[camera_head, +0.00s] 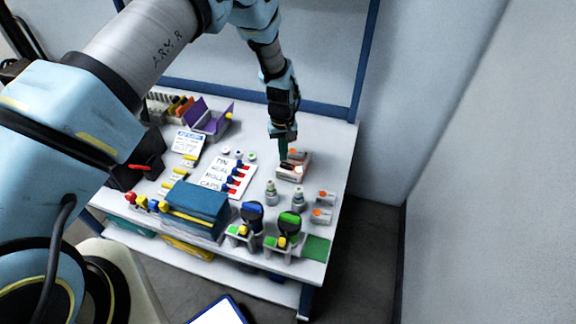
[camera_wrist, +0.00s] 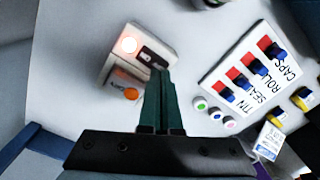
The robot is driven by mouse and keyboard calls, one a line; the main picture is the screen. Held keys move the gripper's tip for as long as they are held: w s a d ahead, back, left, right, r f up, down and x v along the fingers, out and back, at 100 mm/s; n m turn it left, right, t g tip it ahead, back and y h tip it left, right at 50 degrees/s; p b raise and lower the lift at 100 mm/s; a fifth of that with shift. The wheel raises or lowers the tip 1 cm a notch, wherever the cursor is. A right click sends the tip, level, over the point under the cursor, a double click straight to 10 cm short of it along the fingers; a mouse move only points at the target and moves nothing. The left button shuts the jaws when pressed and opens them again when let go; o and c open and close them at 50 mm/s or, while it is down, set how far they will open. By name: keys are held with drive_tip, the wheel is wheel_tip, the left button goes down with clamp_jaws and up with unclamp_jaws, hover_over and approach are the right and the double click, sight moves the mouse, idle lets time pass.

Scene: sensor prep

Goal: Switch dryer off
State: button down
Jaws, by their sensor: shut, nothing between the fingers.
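A small white box, which I take to be the dryer (camera_head: 291,172), stands on the table's right half; no readable label shows on it. In the wrist view the box (camera_wrist: 110,73) has a glowing red-orange lamp (camera_wrist: 128,44), a dark switch plate (camera_wrist: 155,58) and an orange knob (camera_wrist: 131,94). My gripper (camera_head: 283,163) points down at this box, its green fingers shut and empty. In the wrist view the fingertips (camera_wrist: 161,72) are at the edge of the switch plate and hide part of it. I cannot tell whether they touch it.
A white panel (camera_head: 237,185) marked TIN, SEAL, ROLL, CAPS with red and blue levers lies left of the box. A blue frame (camera_head: 330,107) runs behind the table.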

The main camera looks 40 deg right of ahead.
sight(283, 164)
drive_tip(key=shift+f+b, duration=0.9)
drive_tip(key=shift+f, duration=0.25)
idle(1.1)
drive_tip(key=shift+r, duration=0.15)
drive_tip(key=shift+r+p, duration=1.85)
drive_tip(key=shift+r, duration=1.55)
drive_tip(key=w+a+r+n, duration=0.1)
drive_tip(key=w+a+r, duration=0.3)
drive_tip(key=a+r, duration=0.3)
drive_tip(key=w+a+r+n, duration=0.1)
drive_tip(key=w+a+r, duration=0.35)
drive_tip(key=a, duration=0.55)
drive_tip(key=w+a+r, duration=0.3)
drive_tip(key=a+r, duration=0.4)
drive_tip(key=a, duration=0.1)
drive_tip(key=s+a+r, duration=0.2)
drive_tip(key=s+a, duration=0.1)
drive_tip(key=a, duration=0.4)
drive_tip(key=s+a+r+n+t, duration=0.1)
drive_tip(key=s+a+r, duration=0.2)
drive_tip(key=a, duration=0.5)
drive_tip(key=s+a+r+n, duration=0.1)
drive_tip(key=s+a+r, duration=0.2)
drive_tip(key=a, duration=0.4)
drive_tip(key=shift+s+a+r+t, duration=0.15)
drive_tip(key=shift+s+a+t, duration=0.15)
drive_tip(key=shift+s, duration=0.25)
